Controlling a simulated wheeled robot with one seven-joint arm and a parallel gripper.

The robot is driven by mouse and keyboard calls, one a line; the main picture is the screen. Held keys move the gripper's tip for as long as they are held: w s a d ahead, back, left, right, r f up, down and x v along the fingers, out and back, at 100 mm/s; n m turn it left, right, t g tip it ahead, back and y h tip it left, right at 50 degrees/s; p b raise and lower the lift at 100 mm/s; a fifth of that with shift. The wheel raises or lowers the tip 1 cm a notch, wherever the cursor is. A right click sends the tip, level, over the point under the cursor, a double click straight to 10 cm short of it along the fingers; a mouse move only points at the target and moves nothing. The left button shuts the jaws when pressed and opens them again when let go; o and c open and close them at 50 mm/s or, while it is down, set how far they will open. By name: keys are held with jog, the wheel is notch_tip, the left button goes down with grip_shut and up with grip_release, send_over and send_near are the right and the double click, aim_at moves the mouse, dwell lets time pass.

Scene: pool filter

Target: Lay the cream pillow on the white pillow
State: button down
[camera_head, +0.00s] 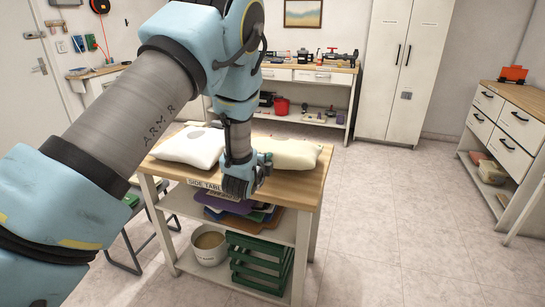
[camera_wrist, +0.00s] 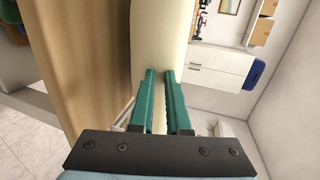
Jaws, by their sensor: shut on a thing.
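The cream pillow (camera_head: 291,153) is on the right part of the side table's wooden top (camera_head: 292,184). The white pillow (camera_head: 190,147) lies on the left part of the same top, apart from the cream one. My gripper (camera_head: 257,170) is at the near left edge of the cream pillow. In the wrist view the green fingers of my gripper (camera_wrist: 163,75) are shut on the edge of the cream pillow (camera_wrist: 162,35). The arm hides part of the table between the two pillows. The white pillow is not clearly seen in the wrist view.
A workbench (camera_head: 310,75) stands behind, a drawer unit (camera_head: 505,130) at right. The floor (camera_head: 400,210) right of the table is clear.

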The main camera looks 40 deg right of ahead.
jog(key=s+a+r+p, duration=0.1)
jog(key=s+a+r, duration=0.2)
jog(key=a, duration=0.1)
jog(key=shift+r, duration=0.3)
jog(key=shift+w+r, duration=0.1)
jog(key=shift+w, duration=0.05)
